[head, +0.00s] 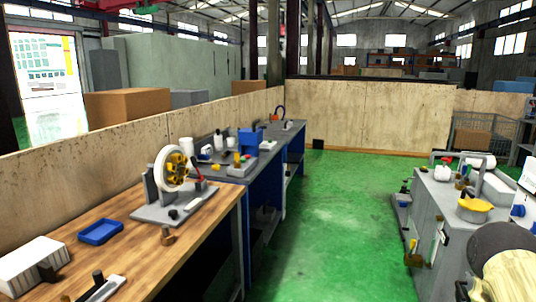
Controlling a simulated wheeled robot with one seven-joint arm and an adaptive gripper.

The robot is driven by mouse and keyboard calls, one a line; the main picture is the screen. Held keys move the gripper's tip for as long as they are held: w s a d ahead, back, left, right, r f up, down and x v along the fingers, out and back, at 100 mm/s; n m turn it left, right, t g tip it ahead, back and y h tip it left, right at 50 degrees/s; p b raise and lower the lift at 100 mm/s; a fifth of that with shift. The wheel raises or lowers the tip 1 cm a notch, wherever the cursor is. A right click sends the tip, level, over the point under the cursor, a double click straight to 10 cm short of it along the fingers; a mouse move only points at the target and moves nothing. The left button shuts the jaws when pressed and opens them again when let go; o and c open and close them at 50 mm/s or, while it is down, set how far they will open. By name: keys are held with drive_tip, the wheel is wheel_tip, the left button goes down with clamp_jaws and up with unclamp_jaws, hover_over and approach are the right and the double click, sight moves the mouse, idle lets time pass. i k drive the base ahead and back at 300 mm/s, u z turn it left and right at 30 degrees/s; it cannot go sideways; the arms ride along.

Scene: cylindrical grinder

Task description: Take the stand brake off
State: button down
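A stand on a grey base plate (160,214) sits on the wooden bench at the left. It carries a white wheel (164,181) with a yellow hub (178,165), upright between grey supports. A small lever with a red part (197,173) stands at the right side of the wheel and looks like the stand brake. At this size I cannot tell whether it touches the wheel. My gripper is not in view.
The wooden bench (130,248) also holds a blue tray (101,231), a white ribbed block (36,262) and a small brown block (167,237). Blue benches stand behind. The green floor (335,215) is clear in the middle. A grey cabinet (431,205) stands at the right.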

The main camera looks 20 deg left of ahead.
sight(193, 159)
drive_tip(key=z, duration=0.3)
drive_tip(key=i, duration=1.55)
drive_tip(key=u, duration=0.8)
drive_tip(key=i, duration=0.95)
drive_tip(key=u, duration=1.3)
drive_tip(key=i, duration=0.3)
drive_tip(key=u, duration=0.15)
